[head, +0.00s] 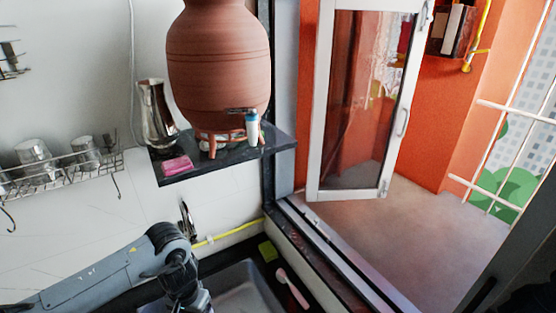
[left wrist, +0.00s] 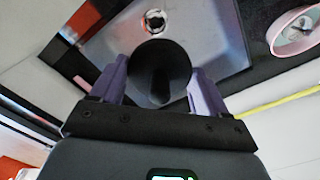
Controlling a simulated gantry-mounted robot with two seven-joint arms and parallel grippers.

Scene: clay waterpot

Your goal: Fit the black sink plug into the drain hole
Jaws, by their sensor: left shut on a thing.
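The black sink plug (left wrist: 160,70) is round and dark, with a raised handle pointing toward the wrist camera. My left gripper (left wrist: 157,86) is shut on it, with a purple finger on each side. The drain hole (left wrist: 155,21) is a dark opening with a light ring in the grey sink (left wrist: 205,25), just beyond the plug in the left wrist view. The plug is apart from the hole in the picture; its height above the basin cannot be told. In the head view my left arm reaches over the sink (head: 242,290), hiding the plug and the drain. My right gripper is not in view.
A pink-rimmed round item (left wrist: 296,30) lies beside the sink. A green sponge (head: 267,251) and a pink-and-white brush (head: 293,288) lie on the dark counter. A tap (head: 187,219) and yellow pipe (head: 228,233) run along the wall. A clay pot (head: 219,60) stands on a shelf above.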

